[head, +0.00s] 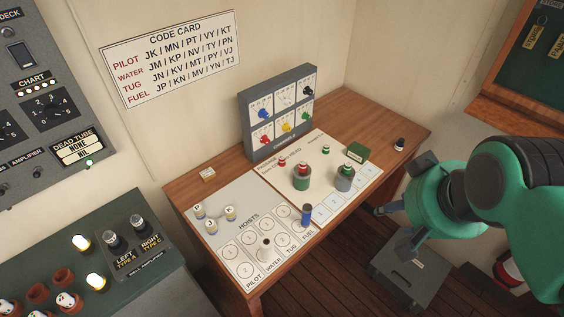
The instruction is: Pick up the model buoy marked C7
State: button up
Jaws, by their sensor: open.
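Several model buoys stand on a pale chart board (290,150) on the desk. The larger ones are a red and green buoy (301,177) and a grey buoy with a green top (345,179). Smaller ones are a red buoy (282,163) and a green buoy (326,150). Their markings are too small to read, so I cannot tell which is C7. My gripper (391,227) is open and empty, past the desk's right edge and apart from the buoys. My arm hides part of the floor there.
A panel with coloured knobs (281,111) stands behind the board. A green box (357,153) sits near the grey buoy. The hoists sheet (235,205) holds several pegs, with a blue cylinder (306,215) at its edge. A grey step-box (408,276) stands below my gripper.

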jog(key=w+a+r+g, duration=0.1)
jog(key=w+a, duration=0.1)
jog(key=w, duration=0.6)
jog(key=w+a+r+g, duration=0.1)
jog(key=w+a+r, duration=0.1)
jog(key=w, duration=0.6)
jog(key=g+b, duration=0.3)
jog(key=g, duration=0.1)
send_over(283, 157)
notch_tip(283, 157, down, 30)
jog(key=shift+s, duration=0.15)
jog(key=shift+f, duration=0.2)
jog(key=shift+f+b, duration=0.55)
jog(key=shift+f, duration=3.6)
jog(key=shift+f, duration=0.1)
